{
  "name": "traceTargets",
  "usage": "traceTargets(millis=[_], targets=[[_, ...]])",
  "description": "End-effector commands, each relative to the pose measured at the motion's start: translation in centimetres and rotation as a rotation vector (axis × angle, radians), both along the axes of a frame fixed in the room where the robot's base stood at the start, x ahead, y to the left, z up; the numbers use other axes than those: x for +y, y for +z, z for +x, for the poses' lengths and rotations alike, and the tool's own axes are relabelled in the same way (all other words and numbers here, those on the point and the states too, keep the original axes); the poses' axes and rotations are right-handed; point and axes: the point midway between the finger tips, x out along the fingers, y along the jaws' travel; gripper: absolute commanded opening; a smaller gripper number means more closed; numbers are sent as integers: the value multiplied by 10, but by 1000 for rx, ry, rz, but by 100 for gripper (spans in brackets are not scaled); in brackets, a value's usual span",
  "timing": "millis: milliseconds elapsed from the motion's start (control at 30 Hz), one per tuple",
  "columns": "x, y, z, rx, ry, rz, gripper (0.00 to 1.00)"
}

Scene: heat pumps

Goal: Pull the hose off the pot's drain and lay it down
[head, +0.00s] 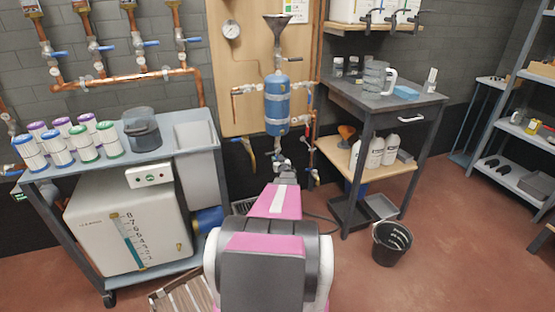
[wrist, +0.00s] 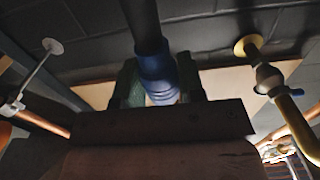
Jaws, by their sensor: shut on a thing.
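The blue pot (head: 277,103) hangs upright on the wooden wall panel, with a dark funnel (head: 277,22) above it. Its drain fittings (head: 280,158) show below it, partly behind my arm. In the wrist view, the two green fingers of my gripper (wrist: 160,84) are shut on the blue cuff of the hose (wrist: 155,64). The dark hose runs from the cuff to the top edge of that view. A paler piece shows between the fingers below the cuff. I cannot tell whether the cuff is still on the drain. In the head view, my arm hides the gripper and cuff.
A yellow-handled valve (head: 249,152) is left of the drain; a yellow pipe (wrist: 290,115) shows right in the wrist view. A cart (head: 105,168) with canisters stands left, a workbench (head: 350,100) right. A black bucket (head: 391,243) stands on the open floor at right.

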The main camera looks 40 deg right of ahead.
Motion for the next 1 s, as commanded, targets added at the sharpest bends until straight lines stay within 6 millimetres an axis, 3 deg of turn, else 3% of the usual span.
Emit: traceTargets(millis=[1000], targets=[[0,-35,0,-2,0,0,0]])
